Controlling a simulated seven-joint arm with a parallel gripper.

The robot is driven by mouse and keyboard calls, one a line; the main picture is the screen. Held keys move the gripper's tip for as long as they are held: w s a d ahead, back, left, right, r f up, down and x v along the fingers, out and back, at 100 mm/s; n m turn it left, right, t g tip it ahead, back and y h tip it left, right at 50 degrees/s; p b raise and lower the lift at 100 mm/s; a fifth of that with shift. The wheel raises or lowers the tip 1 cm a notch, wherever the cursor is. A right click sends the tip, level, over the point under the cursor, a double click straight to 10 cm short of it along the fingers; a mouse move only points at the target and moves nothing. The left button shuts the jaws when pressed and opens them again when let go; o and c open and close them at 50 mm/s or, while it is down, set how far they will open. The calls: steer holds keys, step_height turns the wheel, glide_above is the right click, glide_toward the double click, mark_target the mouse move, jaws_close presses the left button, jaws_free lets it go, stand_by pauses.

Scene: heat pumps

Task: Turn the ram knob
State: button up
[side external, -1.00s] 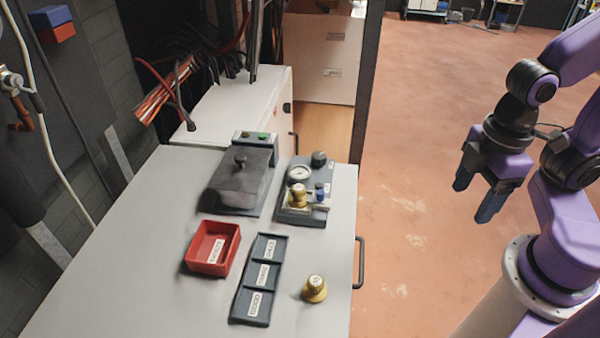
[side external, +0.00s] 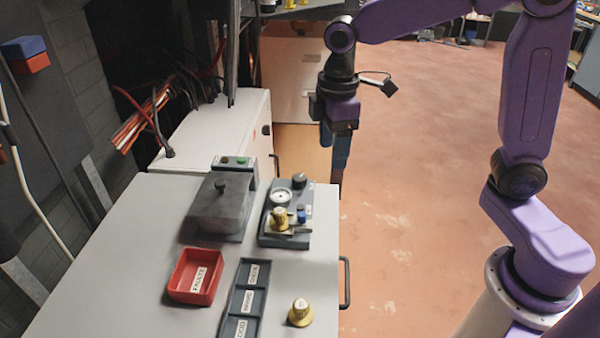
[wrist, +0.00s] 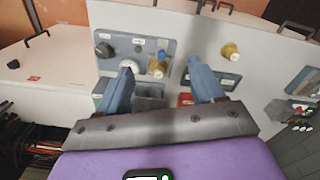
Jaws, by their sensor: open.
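A grey test station (side external: 264,238) stands on the bench. A round black knob (side external: 298,181) sits at its back right corner; it also shows at the station's left in the wrist view (wrist: 103,49). The small labels are too blurred to read, so I cannot confirm that this is the ram knob. The station also carries a round gauge (side external: 280,195), a small blue knob (side external: 301,216) and a yellow-brass fitting (side external: 279,219). My gripper (side external: 339,165) is open and empty, pointing down beyond the bench's right edge, apart from the knob. Both fingers show in the wrist view (wrist: 160,70).
A dark lidded block (side external: 218,205) stands left of the station. A red tray (side external: 177,284), a dark compartment tray (side external: 247,311) and a loose brass fitting (side external: 299,312) are nearer the front. A bench handle (side external: 346,283) juts out at the right. Floor to the right is clear.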

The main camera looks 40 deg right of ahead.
glide_above(300, 176)
step_height(300, 176, down, 18)
steer(key=shift+r, duration=0.1)
stand_by(0.5)
steer(key=shift+c, duration=0.3)
steer(key=c, duration=1)
